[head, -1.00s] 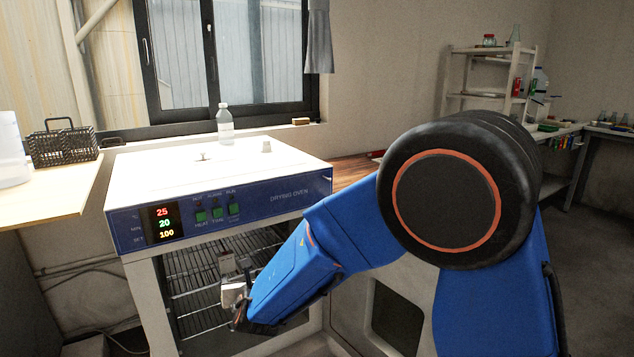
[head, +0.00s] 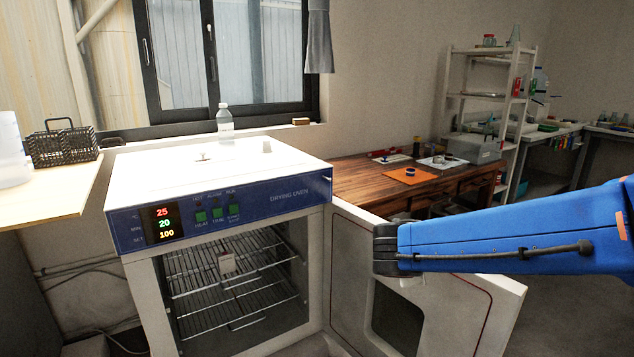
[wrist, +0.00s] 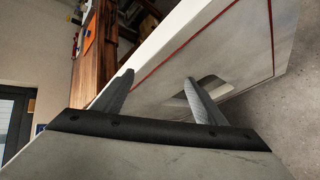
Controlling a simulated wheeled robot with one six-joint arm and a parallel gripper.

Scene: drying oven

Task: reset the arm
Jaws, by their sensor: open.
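My gripper (wrist: 157,94) shows in the wrist view with its two grey fingers spread apart and nothing between them. The open oven door, with its red seal line, lies beyond the fingers. In the head view my blue arm reaches in from the right edge. Its dark end is in front of the open oven door (head: 465,300), and the fingers are mostly hidden there. The drying oven (head: 290,203) stands at the left with its chamber open.
A clear bottle (head: 225,125) stands at the back of the oven top. A wooden bench (head: 350,190) is behind the door, with a shelf unit (head: 490,95) beyond it. A black wire basket (head: 62,148) sits on the left table. Floor is free at right.

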